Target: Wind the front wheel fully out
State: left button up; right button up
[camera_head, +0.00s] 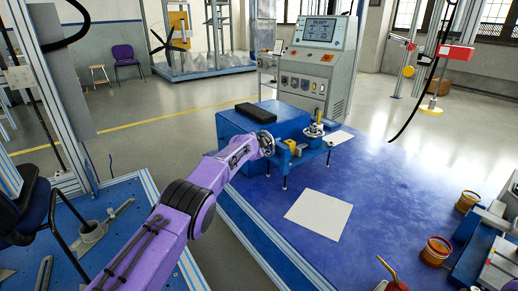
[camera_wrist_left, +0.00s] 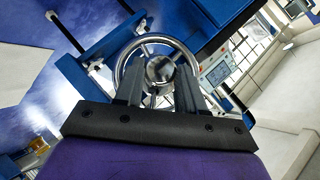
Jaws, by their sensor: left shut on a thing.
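The front wheel (camera_head: 267,143) is a small shiny metal handwheel on the near face of the blue machine (camera_head: 232,124). It also shows in the left wrist view (camera_wrist_left: 160,38) as a chrome ring around a round hub. My left gripper (camera_wrist_left: 159,84) is shut on the front wheel, with one dark finger on each side of the hub. The purple left arm reaches in from below, and its wrist hides part of the wheel in the head view. My right gripper is not in view.
A second metal wheel (camera_head: 313,130) with a yellow post sits to the right on the machine. A control cabinet (camera_head: 316,75) with a screen stands behind. Copper-coloured spools (camera_head: 436,251) stand at the right.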

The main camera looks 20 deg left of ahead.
pick_arm(q)
jog(key=shift+h+b, duration=0.3)
jog(key=shift+r, duration=0.1)
dwell(0.3)
jog(key=o, duration=1.1)
jog(key=shift+c, duration=0.2)
jog(key=p+v, duration=1)
jog(key=p, duration=0.1)
jog(key=shift+r, duration=0.3)
